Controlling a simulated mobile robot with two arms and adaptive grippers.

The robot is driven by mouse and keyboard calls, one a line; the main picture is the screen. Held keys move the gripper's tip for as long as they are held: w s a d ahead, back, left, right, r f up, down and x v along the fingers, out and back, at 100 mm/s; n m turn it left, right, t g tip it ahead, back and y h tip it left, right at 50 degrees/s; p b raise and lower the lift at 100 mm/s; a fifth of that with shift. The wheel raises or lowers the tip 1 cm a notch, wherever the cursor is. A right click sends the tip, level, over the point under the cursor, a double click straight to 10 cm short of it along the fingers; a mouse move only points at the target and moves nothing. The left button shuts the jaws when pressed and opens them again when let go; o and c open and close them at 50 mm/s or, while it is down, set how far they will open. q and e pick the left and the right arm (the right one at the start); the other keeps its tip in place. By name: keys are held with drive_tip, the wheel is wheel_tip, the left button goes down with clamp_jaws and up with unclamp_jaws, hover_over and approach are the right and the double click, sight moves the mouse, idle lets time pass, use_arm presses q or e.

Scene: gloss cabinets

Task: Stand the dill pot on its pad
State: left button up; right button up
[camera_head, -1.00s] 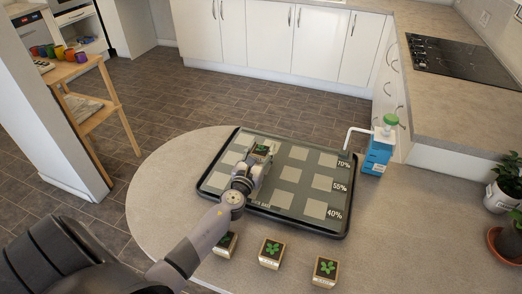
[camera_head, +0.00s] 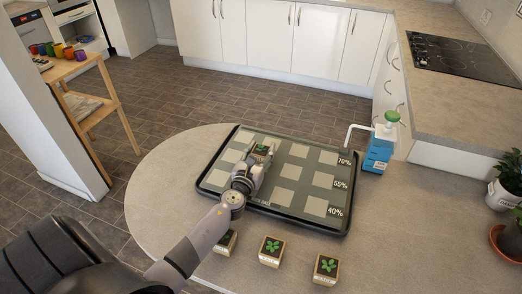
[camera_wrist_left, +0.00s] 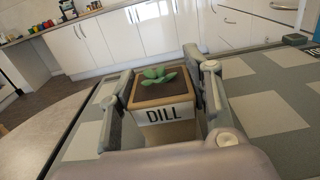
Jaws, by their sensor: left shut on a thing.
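The dill pot (camera_wrist_left: 160,98) is a small square wooden pot with dark soil, a green plant and a white label reading DILL. My left gripper (camera_head: 260,160) is shut on it, with one finger on each side, over the far left part of the dark tray (camera_head: 275,221). The pot also shows at the gripper's tip in the head view (camera_head: 262,149). Pale square pads (camera_head: 299,150) lie in rows on the tray. The pad under the pot is hidden, and I cannot tell whether the pot touches it. My right gripper is not in view.
Several similar pots stand along the near side of the tray, one (camera_head: 272,250) in the middle and one (camera_head: 326,268) to the right. A blue pump bottle (camera_head: 379,150) stands right of the tray. The round table end (camera_head: 160,185) is bare on the left.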

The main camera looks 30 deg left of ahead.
use_arm(q)
drive_tip(key=o, duration=1.3)
